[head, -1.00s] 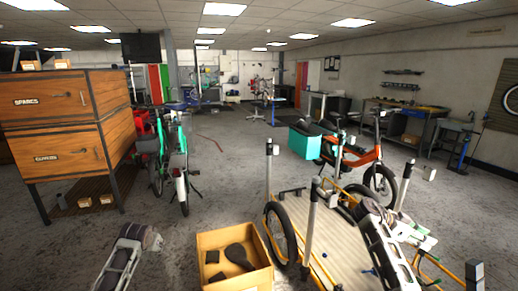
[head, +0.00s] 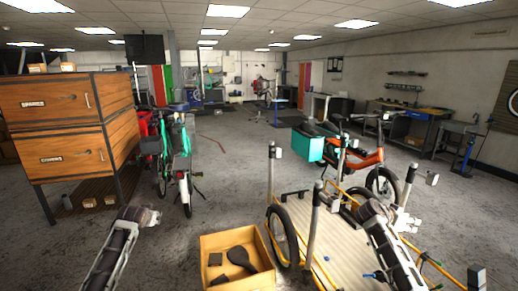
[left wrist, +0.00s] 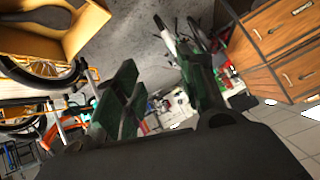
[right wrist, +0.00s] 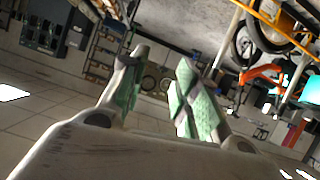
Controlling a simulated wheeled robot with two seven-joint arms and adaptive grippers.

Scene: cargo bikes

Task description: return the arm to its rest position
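My left arm (head: 118,245) comes up from the bottom left of the head view, beside the wooden drawer cabinet and the cardboard box. In the left wrist view, my left gripper (left wrist: 160,72) has its two dark green fingers apart with nothing between them. My right arm (head: 385,240) is at the lower right of the head view, over the cargo bike's bed. In the right wrist view, my right gripper (right wrist: 163,62) has its pale green-padded fingers apart and empty. The left fingertips cannot be made out clearly in the head view.
An open cardboard box (head: 236,240) with dark parts stands low in front. The cargo bike's slatted bed (head: 335,232) with upright posts is to its right. A wooden drawer cabinet (head: 70,125) and a green bike (head: 178,160) are left. Bare floor (head: 230,180) lies between.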

